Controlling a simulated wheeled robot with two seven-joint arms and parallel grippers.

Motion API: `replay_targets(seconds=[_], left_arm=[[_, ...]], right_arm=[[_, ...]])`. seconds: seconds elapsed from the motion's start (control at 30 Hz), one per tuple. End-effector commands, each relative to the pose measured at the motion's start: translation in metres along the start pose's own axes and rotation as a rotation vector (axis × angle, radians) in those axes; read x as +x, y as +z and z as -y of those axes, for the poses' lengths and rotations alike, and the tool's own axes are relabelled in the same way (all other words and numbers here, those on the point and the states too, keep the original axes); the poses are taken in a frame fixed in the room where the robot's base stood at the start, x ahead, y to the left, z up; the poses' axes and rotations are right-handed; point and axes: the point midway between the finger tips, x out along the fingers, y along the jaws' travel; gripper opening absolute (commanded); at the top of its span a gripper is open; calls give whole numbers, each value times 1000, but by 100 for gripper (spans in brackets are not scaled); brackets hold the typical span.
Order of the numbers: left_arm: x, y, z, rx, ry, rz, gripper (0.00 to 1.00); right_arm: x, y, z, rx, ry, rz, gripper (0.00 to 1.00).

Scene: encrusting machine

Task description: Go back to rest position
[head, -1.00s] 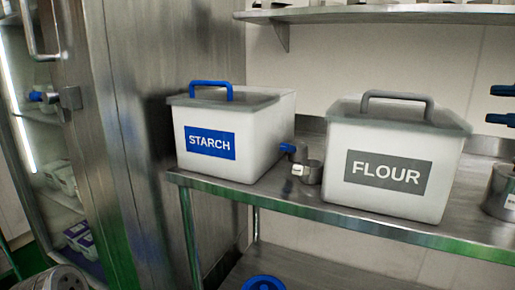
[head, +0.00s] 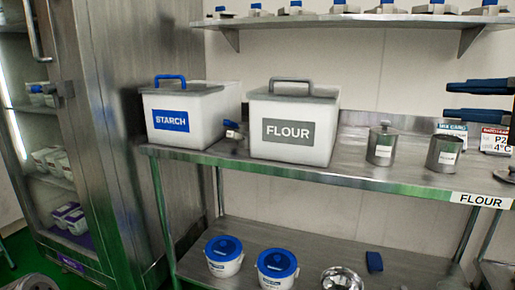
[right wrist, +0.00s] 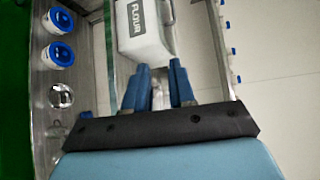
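My right gripper (head: 479,101) enters the head view from the right edge. Its two blue fingers are apart, with only background between them. It appears in front of the shelf unit, to the right of the FLOUR bin (head: 293,130). In the right wrist view, both blue fingers of this gripper (right wrist: 159,80) show spread with a gap and hold nothing. The FLOUR bin (right wrist: 145,30) lies beyond the fingertips there. My left gripper is not in view.
A STARCH bin (head: 188,117) and metal canisters (head: 381,145) stand on the steel table (head: 330,172). Blue-lidded buckets (head: 277,266) and a metal bowl (head: 343,279) are on the lower shelf. A steel cabinet (head: 120,150) stands left. A wall shelf (head: 350,20) runs above.

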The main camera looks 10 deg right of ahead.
Motion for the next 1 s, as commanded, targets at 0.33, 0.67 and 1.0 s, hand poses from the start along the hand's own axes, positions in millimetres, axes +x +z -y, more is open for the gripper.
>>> replay_targets(seconds=[0.33, 0.67, 1.0], left_arm=[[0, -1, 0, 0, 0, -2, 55], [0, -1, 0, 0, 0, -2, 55], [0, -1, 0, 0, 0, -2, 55]], right_arm=[[74, -25, -38, -31, 107, -10, 24], [193, -55, -136, -122, 305, -7, 24], [325, -48, -396, -384, 675, 134, 24]])
